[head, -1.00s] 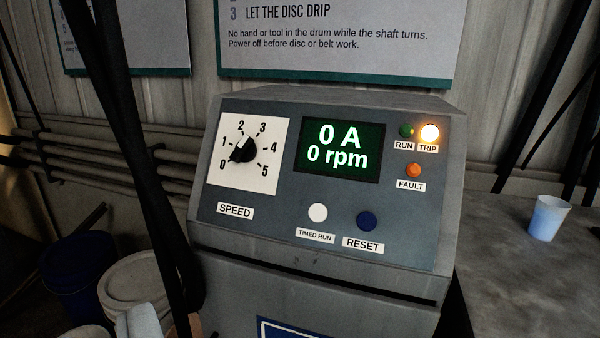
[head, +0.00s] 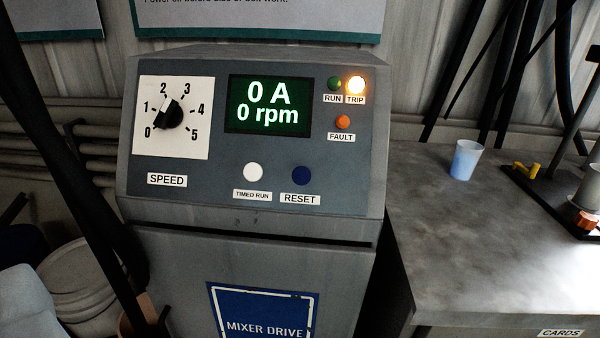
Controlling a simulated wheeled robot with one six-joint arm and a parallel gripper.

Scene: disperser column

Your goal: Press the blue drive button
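The blue button (head: 301,175) sits low on the right half of the grey drive panel (head: 220,190), above a label reading RESET. A white button (head: 253,172) labelled TIMED RUN is just left of it. The display (head: 268,105) reads 0 A and 0 rpm. The TRIP lamp (head: 356,85) glows amber. The RUN lamp (head: 334,83) is dark green and the FAULT lamp (head: 343,122) is orange. The speed knob (head: 170,114) has its pointer in the low part of its 0 to 5 scale. My gripper is not in view.
A grey bench (head: 450,250) stands to the right with a blue-white cup (head: 466,160) and a dark stand with yellow and orange parts (head: 578,215). Pale buckets (head: 80,280) stand at lower left. A dark cable or hose (head: 60,150) runs down the left side.

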